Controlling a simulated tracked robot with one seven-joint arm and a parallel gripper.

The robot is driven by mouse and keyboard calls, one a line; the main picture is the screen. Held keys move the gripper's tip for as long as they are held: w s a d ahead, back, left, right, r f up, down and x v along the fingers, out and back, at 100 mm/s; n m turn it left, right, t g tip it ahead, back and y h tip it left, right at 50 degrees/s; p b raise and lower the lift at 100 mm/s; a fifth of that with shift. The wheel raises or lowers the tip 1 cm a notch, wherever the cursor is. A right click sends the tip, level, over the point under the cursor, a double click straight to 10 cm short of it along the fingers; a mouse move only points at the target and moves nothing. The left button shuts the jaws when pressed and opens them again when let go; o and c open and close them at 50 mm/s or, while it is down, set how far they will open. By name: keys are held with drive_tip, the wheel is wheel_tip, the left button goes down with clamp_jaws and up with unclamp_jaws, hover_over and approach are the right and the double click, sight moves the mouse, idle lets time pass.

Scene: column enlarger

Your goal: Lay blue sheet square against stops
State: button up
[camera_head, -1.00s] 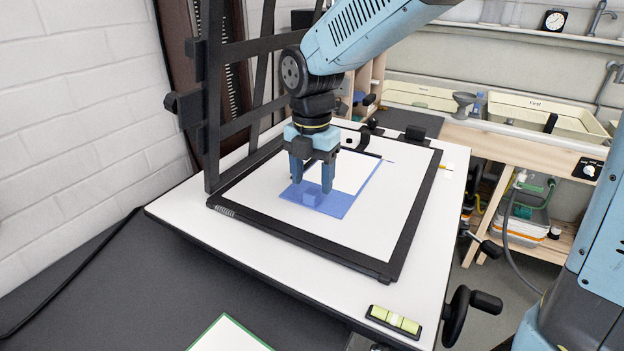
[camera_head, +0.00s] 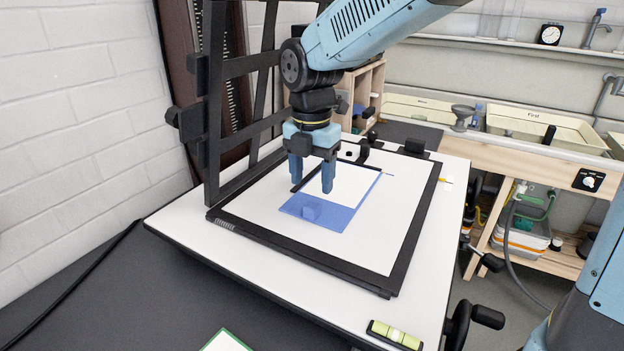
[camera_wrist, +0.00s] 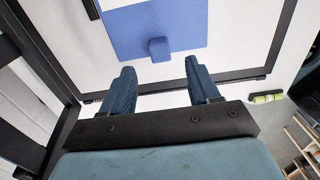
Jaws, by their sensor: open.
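The blue sheet (camera_head: 335,217) lies flat on the white board inside a black frame (camera_head: 372,277), with a raised blue tab (camera_head: 311,212) on it. The sheet also shows in the wrist view (camera_wrist: 182,28), with its tab (camera_wrist: 159,48). A white area lies beyond the solid blue part, with a thin blue edge along its right. Dark strips, apparently the stops, lie at the left and the far side (camera_head: 366,171) of this area. My gripper (camera_head: 312,186) is open and empty above the sheet, clear of the tab. My fingers partly hide the left strip.
A black upright lattice frame (camera_head: 213,95) stands close to the left of my gripper. Black knobs and a block (camera_head: 415,145) stand at the board's far edge. A green-yellow level (camera_head: 395,335) lies at the near right.

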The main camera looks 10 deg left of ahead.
drive_tip(key=shift+r, duration=0.7)
drive_tip(key=shift+r, duration=0.2)
wheel_tip(320, 180, up, 14)
drive_tip(key=shift+f, duration=0.25)
idle(0.4)
drive_tip(key=s+d+f+m+t, duration=0.2)
drive_tip(key=s+d+f+m, duration=0.1)
drive_tip(key=d+m, duration=0.7)
drive_tip(key=s+d+f+m+t, duration=0.1)
drive_tip(key=s+d+f+m, duration=0.2)
drive_tip(key=d+m, duration=0.7)
drive_tip(key=s+d+f+m+t, duration=0.2)
drive_tip(key=s+d+m, duration=0.2)
drive_tip(key=d+m, duration=0.6)
drive_tip(key=shift+s+d+f+m+t, duration=0.15)
drive_tip(key=shift+s+f+m+t, duration=0.2)
drive_tip(key=shift+m, duration=0.45)
